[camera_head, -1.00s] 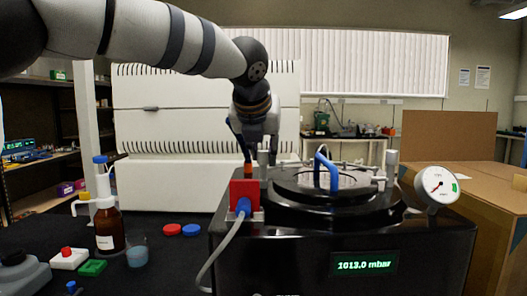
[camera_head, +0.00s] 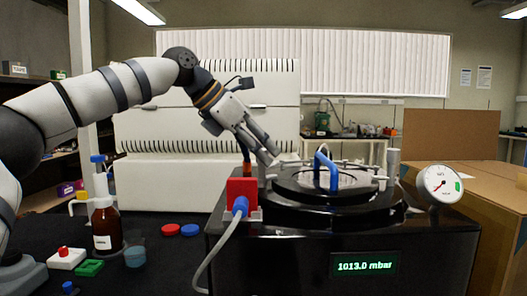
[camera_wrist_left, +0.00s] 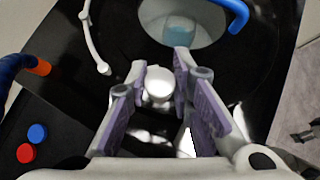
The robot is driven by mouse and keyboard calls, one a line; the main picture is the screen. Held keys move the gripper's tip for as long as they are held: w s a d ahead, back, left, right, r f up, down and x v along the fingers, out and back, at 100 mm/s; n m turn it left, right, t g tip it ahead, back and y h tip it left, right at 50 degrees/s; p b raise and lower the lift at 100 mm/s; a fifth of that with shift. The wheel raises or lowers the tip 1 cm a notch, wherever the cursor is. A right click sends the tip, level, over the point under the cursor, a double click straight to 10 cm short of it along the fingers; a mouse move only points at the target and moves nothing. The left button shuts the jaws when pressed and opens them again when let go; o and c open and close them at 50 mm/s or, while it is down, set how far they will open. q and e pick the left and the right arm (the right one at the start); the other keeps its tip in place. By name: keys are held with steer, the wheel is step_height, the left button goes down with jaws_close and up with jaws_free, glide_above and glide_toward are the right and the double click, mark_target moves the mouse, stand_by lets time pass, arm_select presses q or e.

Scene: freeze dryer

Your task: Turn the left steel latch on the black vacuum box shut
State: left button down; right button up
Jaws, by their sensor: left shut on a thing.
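The black vacuum box (camera_head: 285,262) stands in front of me, with a round dark lid with a blue handle (camera_head: 327,175) on top. My left gripper (camera_head: 271,158) slants down from the upper left to the left edge of the lid. In the left wrist view its two fingers (camera_wrist_left: 158,98) are shut on the round steel top of the left latch (camera_wrist_left: 158,84). In the head view the fingertips partly hide this latch. Another steel post (camera_head: 393,161) stands at the right of the lid. My right gripper is not in view.
A red block (camera_head: 241,192) with a blue plug and grey hose sits at the box's front left. A dial gauge (camera_head: 440,184) is at the right; the display (camera_head: 364,264) reads 1013.0 mbar. A brown bottle (camera_head: 106,230) and small coloured items stand on the dark table at the left.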

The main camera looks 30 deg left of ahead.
arm_select(q)
steer(key=m+h, duration=0.1)
steer(key=m+g, duration=0.1)
steer(key=m, duration=0.1)
steer(key=shift+w+f+g+h+b, duration=0.1)
steer(key=shift+f+g+h+b, duration=0.2)
steer(key=shift+h+b, duration=0.1)
steer(key=shift+r+m+g+h, duration=0.1)
steer(key=shift+m+g+h, duration=0.3)
steer(key=shift+m, duration=0.3)
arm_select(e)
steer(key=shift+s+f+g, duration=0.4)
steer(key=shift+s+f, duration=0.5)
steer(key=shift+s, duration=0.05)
arm_select(q)
steer(key=c, duration=1.4)
jaws_free()
steer(key=shift+r, duration=0.1)
